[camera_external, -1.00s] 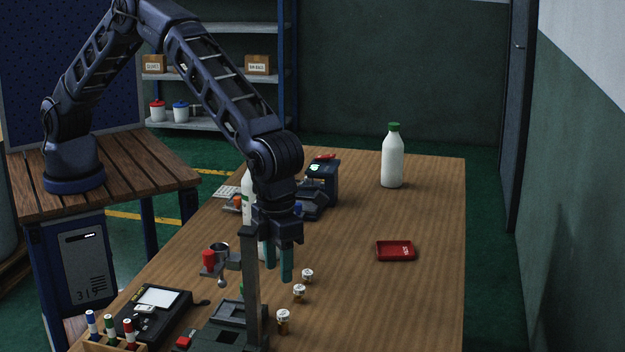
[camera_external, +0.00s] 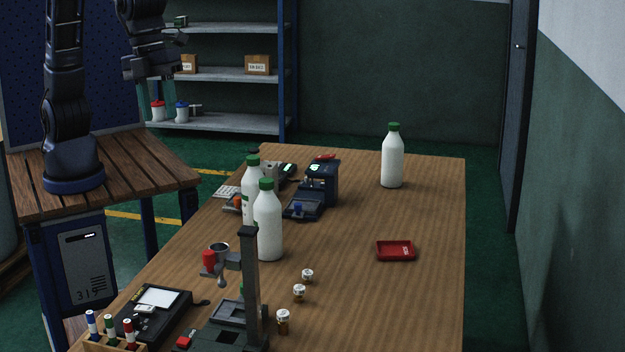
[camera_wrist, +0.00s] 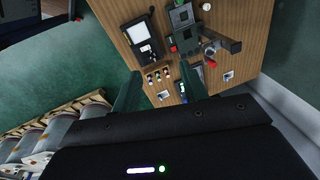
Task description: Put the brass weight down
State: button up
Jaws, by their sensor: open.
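I cannot make out a brass weight for certain in either view. My gripper (camera_external: 156,98) is raised at the upper left, in front of the shelf in the external view and away from the long table (camera_external: 430,300). Its two green fingers are apart, and they also show in the wrist view (camera_wrist: 160,90) with nothing visible held between them. A shallow red tray (camera_external: 396,251) lies on the table's right half; no weight can be made out in it.
White green-capped bottles (camera_external: 267,225) stand mid-table, with another (camera_external: 392,160) at the back. A grey stand with a cup (camera_external: 249,285), small white-capped jars (camera_external: 299,293), a black case (camera_external: 150,312) and a dark blue device (camera_external: 322,182) occupy the left side. The right front is clear.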

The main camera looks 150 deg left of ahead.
jog(key=s+d+r+n, duration=0.1)
jog(key=s+d+r, duration=0.15)
jog(key=s, duration=0.25)
jog(key=s+d+r+n, duration=0.2)
jog(key=s+r, duration=0.1)
jog(key=s, duration=0.3)
jog(key=s+d+f+n+t, duration=0.1)
jog(key=s+d+n, duration=0.1)
jog(key=s, duration=0.8)
jog(key=s+d+f+n+t, duration=0.1)
jog(key=s+d+n, duration=0.1)
jog(key=s, duration=0.7)
jog(key=s+d+f+n, duration=0.1)
jog(key=s+n, duration=0.2)
jog(key=s, duration=0.7)
jog(key=shift+s+d+f+n+t+h, duration=0.2)
jog(key=shift+s+d+n+t+h, duration=0.1)
jog(key=shift+s+d+t, duration=0.1)
